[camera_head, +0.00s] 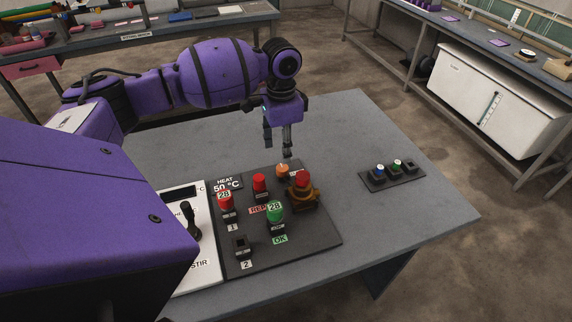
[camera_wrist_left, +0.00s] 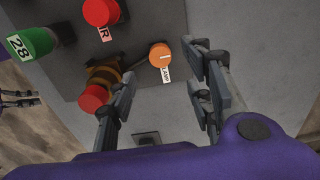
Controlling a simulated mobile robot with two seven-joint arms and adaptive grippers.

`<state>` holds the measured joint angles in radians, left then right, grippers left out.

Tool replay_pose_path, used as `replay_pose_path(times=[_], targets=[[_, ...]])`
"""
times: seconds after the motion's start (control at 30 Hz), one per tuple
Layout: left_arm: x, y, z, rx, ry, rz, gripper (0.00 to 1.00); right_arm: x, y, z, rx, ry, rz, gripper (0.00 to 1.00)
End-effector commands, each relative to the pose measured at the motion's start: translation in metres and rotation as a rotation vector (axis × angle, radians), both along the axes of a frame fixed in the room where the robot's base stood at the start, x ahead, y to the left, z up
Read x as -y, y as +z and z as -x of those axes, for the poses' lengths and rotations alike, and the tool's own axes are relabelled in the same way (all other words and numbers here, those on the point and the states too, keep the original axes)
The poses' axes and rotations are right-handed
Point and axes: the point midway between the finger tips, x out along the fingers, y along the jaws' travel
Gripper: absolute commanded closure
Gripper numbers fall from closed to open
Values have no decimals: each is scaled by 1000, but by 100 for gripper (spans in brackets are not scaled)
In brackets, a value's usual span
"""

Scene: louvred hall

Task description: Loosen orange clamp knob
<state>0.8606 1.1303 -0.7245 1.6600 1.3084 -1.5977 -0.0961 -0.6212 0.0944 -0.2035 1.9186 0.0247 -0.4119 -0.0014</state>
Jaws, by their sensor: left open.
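The orange clamp knob (camera_head: 282,169) sits at the back edge of the dark control panel (camera_head: 318,238). In the left wrist view the orange knob (camera_wrist_left: 160,55) shows its round top with a white line, beside a partly hidden white label. My left gripper (camera_head: 277,150) is just behind and above the knob, pointing down. In the left wrist view its fingers (camera_wrist_left: 165,100) are spread apart with nothing between the tips; the knob appears beyond them. I cannot tell the exact height gap.
A brown fitting with a red top (camera_head: 303,183) stands right beside the knob. A red knob (camera_head: 260,185), a red knob marked 28 (camera_head: 226,202) and a green one (camera_head: 275,212) stand nearby. A small switch plate (camera_head: 391,177) lies at right; the table between (camera_head: 400,225) is clear.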

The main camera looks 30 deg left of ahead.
Motion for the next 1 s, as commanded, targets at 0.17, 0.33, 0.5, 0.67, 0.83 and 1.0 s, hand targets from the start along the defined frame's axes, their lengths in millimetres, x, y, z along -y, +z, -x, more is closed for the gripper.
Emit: replay_pose_path(times=[0.17,0.33,0.5,0.67,0.83,1.0], targets=[[0,-26,1,-5,0,0,53,1,-7,10,-21,0,2,100],[0,-52,1,-6,0,0,53,1,-10,10,-23,2,2,100],[0,-80,2,-12,0,-1,53,5,-23,17,-37,0,9,100],[0,-73,0,0,1,0,53,9,-15,9,-18,-7,15,100],[0,-81,0,-1,0,0,53,7,-16,9,-20,-7,12,100],[0,-89,0,-1,0,0,53,6,-19,12,-27,-7,10,100]])
